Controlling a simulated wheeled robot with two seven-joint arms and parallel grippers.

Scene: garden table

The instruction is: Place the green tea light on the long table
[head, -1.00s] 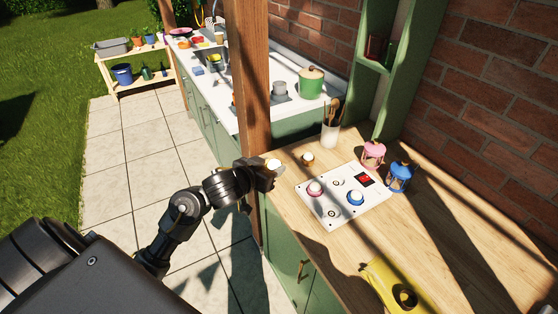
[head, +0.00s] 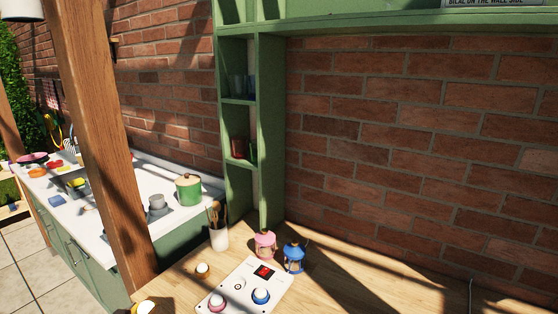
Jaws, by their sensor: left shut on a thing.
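My left gripper (head: 136,309) is cut off by the bottom edge at the lower left, with only a dark sliver showing. It is shut on a tea light (head: 146,305) with a pale top; its side is mostly hidden, so I cannot tell that it is green. A wooden worktop (head: 180,290) lies below and to the right. On it a white panel (head: 240,272) carries a pink tea light (head: 217,302) and a blue tea light (head: 261,296). Another tea light (head: 202,269), with a brownish side, stands left of the panel. My right gripper is not in view.
A pink lantern (head: 265,244) and a blue lantern (head: 294,257) stand behind the panel. A white utensil pot (head: 219,237) stands near the green shelf (head: 270,140). A wooden post (head: 104,150) rises at the left. The worktop's right side is clear.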

